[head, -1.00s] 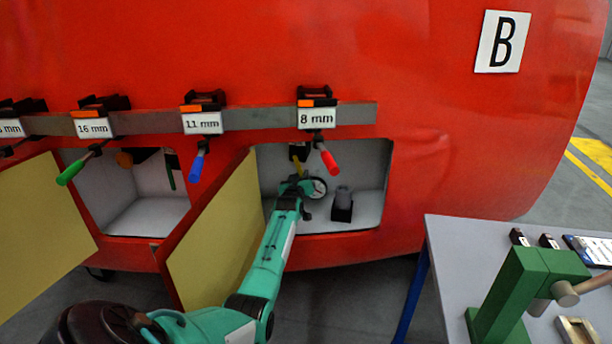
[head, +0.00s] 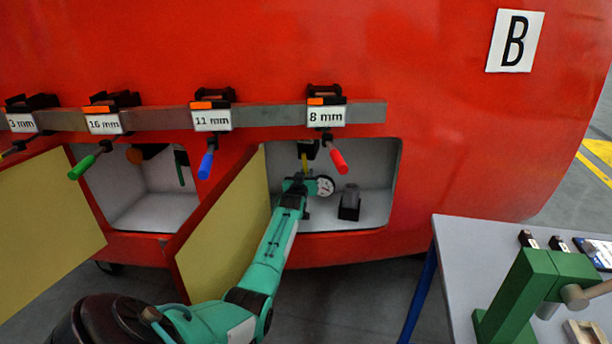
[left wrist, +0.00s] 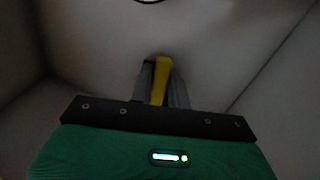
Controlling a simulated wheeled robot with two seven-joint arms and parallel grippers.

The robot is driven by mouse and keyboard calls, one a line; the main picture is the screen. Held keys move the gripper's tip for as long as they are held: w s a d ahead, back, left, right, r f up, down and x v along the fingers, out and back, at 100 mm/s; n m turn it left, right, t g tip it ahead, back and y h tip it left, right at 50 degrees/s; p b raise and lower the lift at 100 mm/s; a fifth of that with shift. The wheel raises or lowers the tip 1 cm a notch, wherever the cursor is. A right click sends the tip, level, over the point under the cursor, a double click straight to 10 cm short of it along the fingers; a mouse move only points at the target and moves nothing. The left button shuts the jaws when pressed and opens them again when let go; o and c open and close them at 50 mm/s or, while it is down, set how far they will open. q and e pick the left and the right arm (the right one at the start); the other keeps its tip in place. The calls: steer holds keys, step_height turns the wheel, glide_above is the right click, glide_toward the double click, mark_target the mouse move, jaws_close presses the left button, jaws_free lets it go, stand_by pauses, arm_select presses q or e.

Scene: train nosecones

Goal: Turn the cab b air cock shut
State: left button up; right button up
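The air cock's yellow handle (head: 304,161) shows below a black block at the back of the open right-hand compartment, under the 8 mm tag. My left gripper (head: 299,180) reaches into this compartment from below, in line with the handle. In the left wrist view the yellow handle (left wrist: 161,78) stands between the two grey fingers of the left gripper (left wrist: 162,88), with no clear gap on either side. The fingers look shut on it. The cock's body is too dark to make out. My right gripper is not in view.
A round gauge (head: 325,186) is close to the right of my left gripper. A dark block (head: 349,203) stands on the compartment floor. The yellow door (head: 222,225) hangs open left of my arm. A red-handled tool (head: 337,156) hangs above. A table (head: 450,260) with a green vise is at right.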

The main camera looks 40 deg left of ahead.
arm_select(q)
steer(key=o, duration=0.3)
